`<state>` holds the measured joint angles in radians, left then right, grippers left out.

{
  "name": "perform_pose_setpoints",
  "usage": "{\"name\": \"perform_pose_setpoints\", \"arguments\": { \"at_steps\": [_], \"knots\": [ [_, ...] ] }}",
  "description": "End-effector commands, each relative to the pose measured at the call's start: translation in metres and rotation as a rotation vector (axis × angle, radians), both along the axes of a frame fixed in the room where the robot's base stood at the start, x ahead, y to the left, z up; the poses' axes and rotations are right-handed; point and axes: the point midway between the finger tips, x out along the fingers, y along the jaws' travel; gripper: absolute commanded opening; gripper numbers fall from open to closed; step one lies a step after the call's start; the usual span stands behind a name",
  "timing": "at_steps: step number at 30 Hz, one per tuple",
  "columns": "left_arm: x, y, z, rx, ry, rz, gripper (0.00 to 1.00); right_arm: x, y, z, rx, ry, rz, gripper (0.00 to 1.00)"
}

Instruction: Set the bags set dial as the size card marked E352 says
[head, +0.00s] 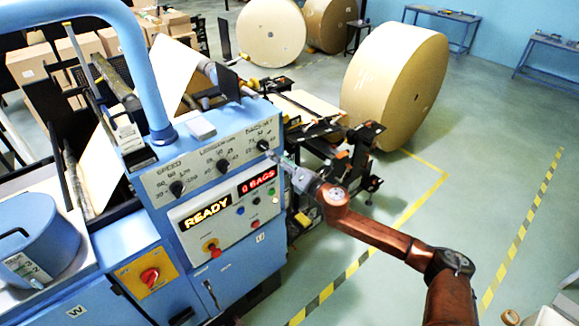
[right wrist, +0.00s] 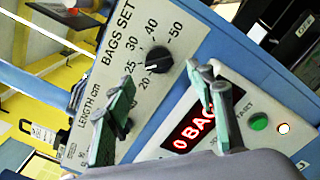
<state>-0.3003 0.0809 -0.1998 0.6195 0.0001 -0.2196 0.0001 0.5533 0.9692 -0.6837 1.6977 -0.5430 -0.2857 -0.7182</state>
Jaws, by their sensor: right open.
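The bags set dial is a black knob (head: 262,145) at the right end of the blue machine's sloped panel. In the right wrist view the knob (right wrist: 158,59) sits under the words BAGS SET, with a scale up to 50 around it. A pale mark shows at its lower left side, but I cannot read the setting surely. My right gripper (head: 284,163) is open just in front of the panel; in the wrist view its fingers (right wrist: 160,82) stand apart below the knob, empty. No card legibly marked E352 shows. My left gripper is not in view.
The length dial (head: 223,166) and speed dial (head: 176,188) are on the same panel. A large paper roll (head: 394,85) stands behind. Floor to the right is mostly open.

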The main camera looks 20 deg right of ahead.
Motion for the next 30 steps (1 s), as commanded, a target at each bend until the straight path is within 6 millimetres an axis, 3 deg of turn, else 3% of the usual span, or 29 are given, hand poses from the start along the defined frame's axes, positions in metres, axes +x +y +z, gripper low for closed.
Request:
{"name": "perform_pose_setpoints", "arguments": {
  "at_steps": [6,12,27,30],
  "knots": [
    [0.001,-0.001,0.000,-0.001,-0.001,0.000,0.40,-0.041,-0.015,-0.001,-0.003,0.001,0.001,0.50],
    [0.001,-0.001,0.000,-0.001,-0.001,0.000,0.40,-0.059,-0.022,-0.001,0.000,0.001,-0.001,0.50],
    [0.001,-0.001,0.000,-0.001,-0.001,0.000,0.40,-0.061,-0.022,0.000,0.000,0.000,0.001,0.50],
    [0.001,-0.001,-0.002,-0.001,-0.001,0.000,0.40,-0.059,-0.025,-0.008,0.012,0.012,-0.007,0.50]
  ]
}}
